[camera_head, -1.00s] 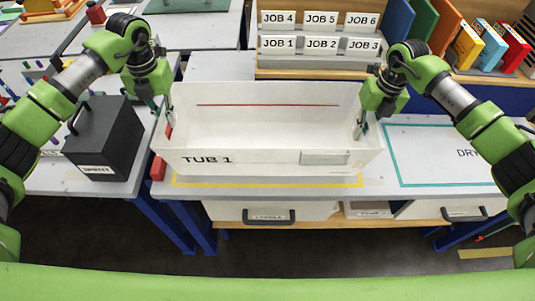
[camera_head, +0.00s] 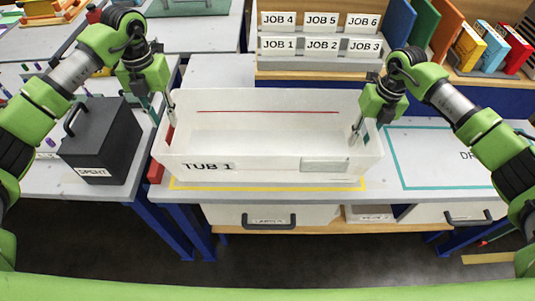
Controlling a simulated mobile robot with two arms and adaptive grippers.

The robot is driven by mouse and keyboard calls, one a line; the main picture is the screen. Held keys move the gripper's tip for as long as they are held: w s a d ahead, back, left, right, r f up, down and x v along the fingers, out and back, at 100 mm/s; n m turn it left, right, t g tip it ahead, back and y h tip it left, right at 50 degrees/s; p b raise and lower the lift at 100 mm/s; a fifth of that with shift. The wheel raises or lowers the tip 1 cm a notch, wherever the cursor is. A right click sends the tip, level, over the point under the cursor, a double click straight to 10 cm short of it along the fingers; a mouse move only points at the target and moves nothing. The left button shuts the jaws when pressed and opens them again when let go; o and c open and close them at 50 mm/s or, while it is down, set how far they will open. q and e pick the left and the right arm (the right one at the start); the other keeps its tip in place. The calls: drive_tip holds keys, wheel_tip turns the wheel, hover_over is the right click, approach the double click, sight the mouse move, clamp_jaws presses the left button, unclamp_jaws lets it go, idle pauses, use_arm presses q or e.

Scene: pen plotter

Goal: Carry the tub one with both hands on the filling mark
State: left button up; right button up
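Tub 1 (camera_head: 265,171) is a long white open box with a thin red line along its inner back wall. It appears upright and empty. It is at the yellow outline (camera_head: 270,187) on the table, whose front strip shows below it; whether the tub rests or hangs just above is unclear. My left gripper (camera_head: 171,112) points down at the tub's left end wall. My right gripper (camera_head: 356,131) points down at its right end wall. The fingers are small and partly hidden by the walls, so I cannot tell whether either grips.
A dark box with a handle (camera_head: 103,140) stands left of the tub. A red block (camera_head: 155,173) sits by the tub's left corner. A teal outline (camera_head: 394,160) encloses clear table to the right. A rack with job labels (camera_head: 320,63) stands behind.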

sight(371, 121)
use_arm(q)
wheel_tip(371, 121, up, 8)
drive_tip(key=shift+d+r, duration=0.1)
drive_tip(key=shift+r, duration=0.45)
use_arm(e)
drive_tip(key=shift+r, duration=0.25)
drive_tip(key=r, duration=0.3)
drive_tip(key=d+r, duration=0.1)
drive_tip(key=r, duration=0.7)
drive_tip(key=shift+d+r, duration=0.25)
